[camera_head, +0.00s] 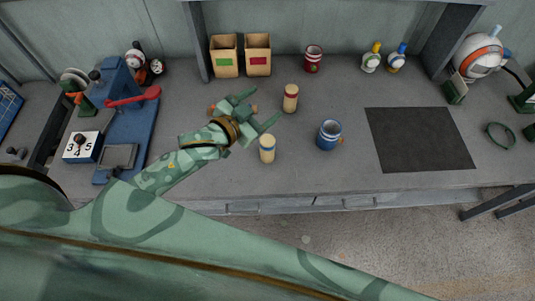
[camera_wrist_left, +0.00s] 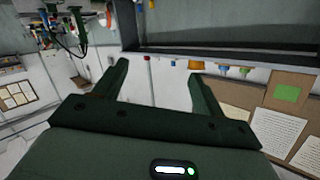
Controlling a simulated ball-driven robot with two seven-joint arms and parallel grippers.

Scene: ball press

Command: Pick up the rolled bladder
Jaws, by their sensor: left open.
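Two tan upright rolls stand on the grey bench, and I take them for rolled bladders: one with a dark reddish band (camera_head: 290,98), and a nearer one with a blue band (camera_head: 267,148). I cannot tell which one the task means. My left gripper (camera_head: 267,106) is open and empty, its two green fingers pointing right toward the red-banded roll, which stands just past the fingertips. The blue-banded roll is below the nearer finger in the head view. In the left wrist view the open fingers (camera_wrist_left: 158,80) show no roll between them. My right gripper is not in view.
A blue mug (camera_head: 329,135) stands right of the rolls, left of a dark mat (camera_head: 420,139). A red can (camera_head: 313,59) and two open cartons (camera_head: 240,58) stand behind. A blue press (camera_head: 126,110) with a red lever is at left. Bench between mug and mat is clear.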

